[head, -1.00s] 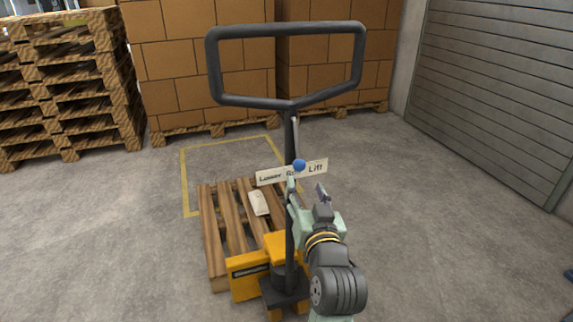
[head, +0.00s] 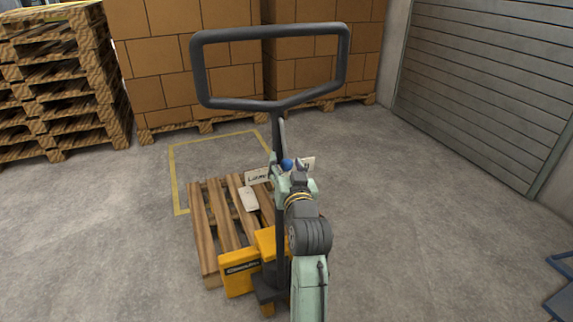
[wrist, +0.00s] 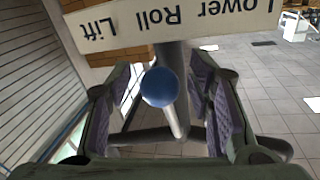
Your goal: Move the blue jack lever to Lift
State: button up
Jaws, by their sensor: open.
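The blue jack lever knob (head: 287,164) is at the label plate on the jack's handle column. In the wrist view the round blue knob (wrist: 159,87) lies between the two open fingers of my gripper (wrist: 168,100), with no finger visibly touching it. The label plate (wrist: 180,22) reads Lower, Roll, Lift and appears upside down there. In the head view my gripper (head: 292,170) is at the plate and covers part of it (head: 257,176). The lever's exact setting cannot be told.
The jack's dark loop handle (head: 270,104) rises above the plate. The yellow jack (head: 240,272) stands at a wooden pallet (head: 203,225) carrying a small pale object (head: 248,199). Stacked pallets (head: 60,90) and cartons (head: 185,60) stand behind.

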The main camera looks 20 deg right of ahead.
grip_shut()
dwell(0.5)
